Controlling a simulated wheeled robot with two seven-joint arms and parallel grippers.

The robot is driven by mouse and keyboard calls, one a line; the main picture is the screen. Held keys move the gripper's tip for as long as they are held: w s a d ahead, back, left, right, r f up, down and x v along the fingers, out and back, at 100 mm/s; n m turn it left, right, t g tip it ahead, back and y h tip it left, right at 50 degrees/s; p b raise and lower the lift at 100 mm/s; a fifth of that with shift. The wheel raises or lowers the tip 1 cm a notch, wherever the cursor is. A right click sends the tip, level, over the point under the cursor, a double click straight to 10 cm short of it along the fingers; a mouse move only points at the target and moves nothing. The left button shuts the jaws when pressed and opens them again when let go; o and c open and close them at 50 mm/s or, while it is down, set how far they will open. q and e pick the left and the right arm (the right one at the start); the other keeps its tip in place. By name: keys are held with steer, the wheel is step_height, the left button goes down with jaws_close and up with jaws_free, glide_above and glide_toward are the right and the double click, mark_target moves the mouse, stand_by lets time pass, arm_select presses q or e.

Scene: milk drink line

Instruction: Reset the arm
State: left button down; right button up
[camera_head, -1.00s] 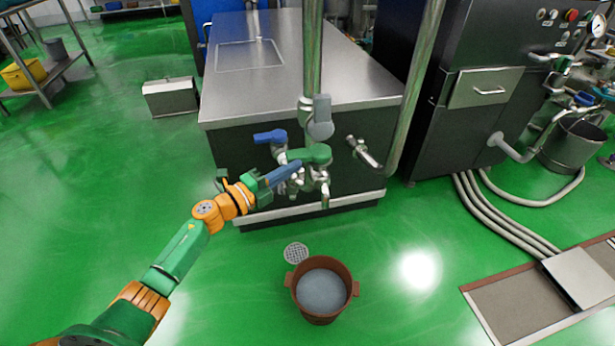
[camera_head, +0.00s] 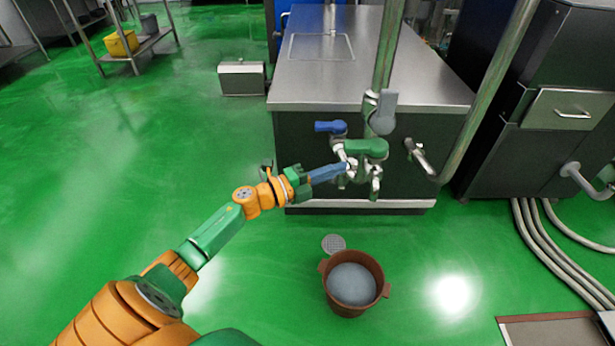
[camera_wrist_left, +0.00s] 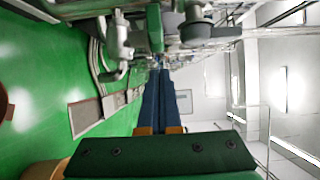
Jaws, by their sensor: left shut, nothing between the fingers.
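My left gripper (camera_head: 347,166) reaches in from the lower left, its blue fingers shut and empty. Its tips are at the taps on the front of the steel tank, just below and left of the green tap handle (camera_head: 366,148). I cannot tell whether they touch the metal. The blue tap handle (camera_head: 330,127) is above the fingers. In the left wrist view the shut fingers (camera_wrist_left: 162,85) point toward the pipes and the green handle (camera_wrist_left: 155,28). My right gripper is not in view.
A brown bucket of greyish liquid (camera_head: 352,284) stands on the green floor below the taps, by a round drain (camera_head: 333,244). The steel tank (camera_head: 420,75) blocks the way ahead. A dark machine (camera_head: 570,110) stands at right. Floor at left is clear.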

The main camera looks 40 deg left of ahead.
arm_select(q)
steer(key=s+a, duration=0.5)
step_height(320, 180, down, 13)
steer(key=s+a+n+y, duration=0.2)
steer(key=a+n+y, duration=0.1)
steer(key=n+y, duration=0.4)
steer(key=s+d+f+n+g+y, duration=0.1)
steer(key=s+d+f+n+g, duration=0.2)
steer(key=s+f, duration=0.4)
steer(key=s+f+n+g+y, duration=0.1)
steer(key=s+f+n+g, duration=0.2)
steer(key=s+f+n, duration=0.45)
steer(key=s+d+f+n+g, duration=0.1)
steer(key=s+d+f+g, duration=0.3)
steer(key=f, duration=0.6)
steer(key=s+d+f+n+g, duration=0.1)
steer(key=s+d+f+g, duration=0.15)
steer(key=s, duration=0.45)
steer(key=s+d+f+n+g, duration=0.1)
steer(key=s+d+f+g, duration=0.15)
steer(key=s, duration=0.55)
step_height(320, 180, up, 16)
steer(key=s+d+p, duration=0.1)
steer(key=p, duration=1.5)
steer(key=shift+s+n+h, duration=0.3)
steer(key=shift+s+n, duration=0.05)
steer(key=shift+s, duration=0.05)
steer(key=shift+r, duration=0.1)
